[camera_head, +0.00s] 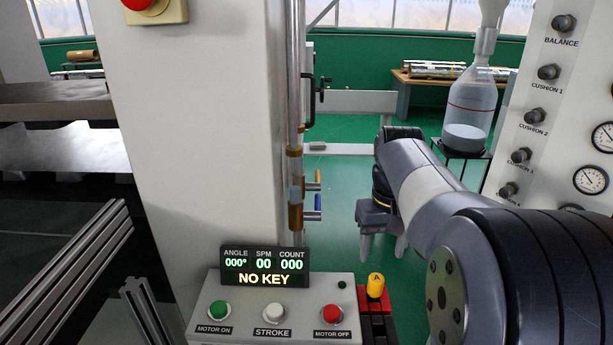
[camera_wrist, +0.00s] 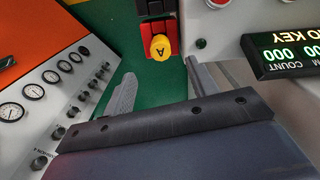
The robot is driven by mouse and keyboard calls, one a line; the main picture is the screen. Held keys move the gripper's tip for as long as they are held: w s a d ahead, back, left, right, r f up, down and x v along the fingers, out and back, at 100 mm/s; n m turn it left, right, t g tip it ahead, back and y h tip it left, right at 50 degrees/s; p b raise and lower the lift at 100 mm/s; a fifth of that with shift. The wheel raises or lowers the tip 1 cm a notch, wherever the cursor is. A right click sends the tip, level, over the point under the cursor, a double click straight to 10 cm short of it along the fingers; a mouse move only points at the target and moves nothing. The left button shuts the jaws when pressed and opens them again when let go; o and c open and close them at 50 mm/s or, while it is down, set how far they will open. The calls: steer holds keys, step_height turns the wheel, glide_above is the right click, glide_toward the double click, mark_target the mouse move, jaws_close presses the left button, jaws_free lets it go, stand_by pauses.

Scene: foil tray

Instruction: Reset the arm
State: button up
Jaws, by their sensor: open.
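My gripper (camera_head: 382,245) hangs at the end of my arm, right of the grey column, with its fingers pointing down. It is open, and nothing shows between the fingers. In the wrist view the two fingers of my gripper (camera_wrist: 160,70) stand apart over green floor. A yellow knob marked A (camera_head: 376,285) stands in a red and black holder (camera_head: 377,325) below the gripper. The knob also shows in the wrist view (camera_wrist: 161,47), beyond the fingers, apart from them.
A control box (camera_head: 272,290) with green, white and red buttons stands left of the knob. Its display (camera_head: 265,266) reads NO KEY. A gauge panel (camera_head: 560,115) and a clear bottle (camera_head: 470,105) are at the right. A vertical pipe with small valves (camera_head: 296,190) runs along the column.

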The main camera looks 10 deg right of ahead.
mark_target(377, 278)
step_height(377, 278, down, 10)
steer(key=shift+s+r, duration=0.1)
steer(key=shift+s+r+p, duration=0.1)
steer(key=shift+r+p, duration=0.4)
steer(key=shift+r, duration=0.35)
steer(key=shift+w+r, duration=0.2)
steer(key=shift+r+p, duration=0.35)
steer(key=shift+p, duration=0.05)
